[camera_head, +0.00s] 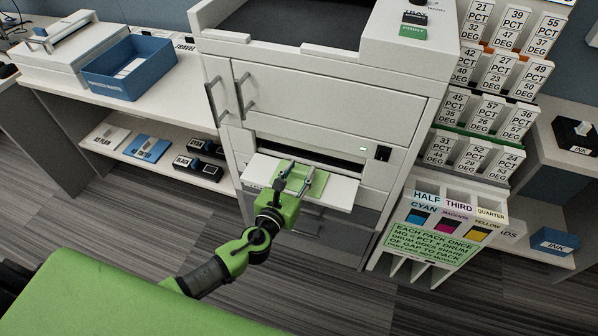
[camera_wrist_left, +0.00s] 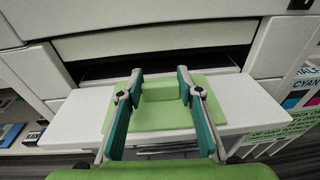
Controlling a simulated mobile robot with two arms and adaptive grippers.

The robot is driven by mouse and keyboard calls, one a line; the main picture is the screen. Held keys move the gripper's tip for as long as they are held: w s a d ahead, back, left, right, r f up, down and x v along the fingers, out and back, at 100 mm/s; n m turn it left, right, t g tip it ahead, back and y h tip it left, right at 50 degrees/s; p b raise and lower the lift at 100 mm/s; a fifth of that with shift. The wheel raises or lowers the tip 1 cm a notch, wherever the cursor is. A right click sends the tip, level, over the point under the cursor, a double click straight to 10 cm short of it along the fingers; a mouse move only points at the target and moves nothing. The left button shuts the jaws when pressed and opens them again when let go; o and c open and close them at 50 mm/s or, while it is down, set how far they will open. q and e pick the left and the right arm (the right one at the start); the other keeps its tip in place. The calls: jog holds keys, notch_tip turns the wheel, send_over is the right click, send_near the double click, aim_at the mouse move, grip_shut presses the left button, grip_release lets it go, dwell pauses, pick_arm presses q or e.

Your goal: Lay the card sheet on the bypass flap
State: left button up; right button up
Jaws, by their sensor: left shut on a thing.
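The green card sheet (camera_head: 319,184) is at the white bypass flap (camera_head: 343,193), which sticks out from the front of the large machine. In the left wrist view the card sheet (camera_wrist_left: 160,118) is flat over the middle of the flap (camera_wrist_left: 68,122), with flap bare on both sides. I cannot tell whether it touches the flap. A raised green block (camera_wrist_left: 160,92) stands on the sheet. My left gripper (camera_head: 296,173) has its fingers on either side of this block and is shut on the card sheet. Its teal-lined fingers (camera_wrist_left: 160,76) point toward the slot. My right gripper is not in view.
A dark slot (camera_head: 295,158) opens behind the flap, under a door with a handle (camera_head: 243,93). A blue tray (camera_head: 128,68) stands on the left counter. A rack of numbered packs (camera_head: 489,105) and a green sign (camera_head: 437,242) are at the right.

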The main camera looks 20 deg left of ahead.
pick_arm(q)
jog(key=o, duration=0.9)
jog(key=shift+r, duration=0.1)
jog(key=shift+r+p, duration=0.25)
jog(key=shift+p, duration=0.2)
jog(key=s+a+r, duration=0.1)
jog(key=s, duration=1.1)
jog(key=shift+r+b, duration=0.3)
jog(key=shift+r, duration=0.1)
jog(key=shift+w, duration=0.1)
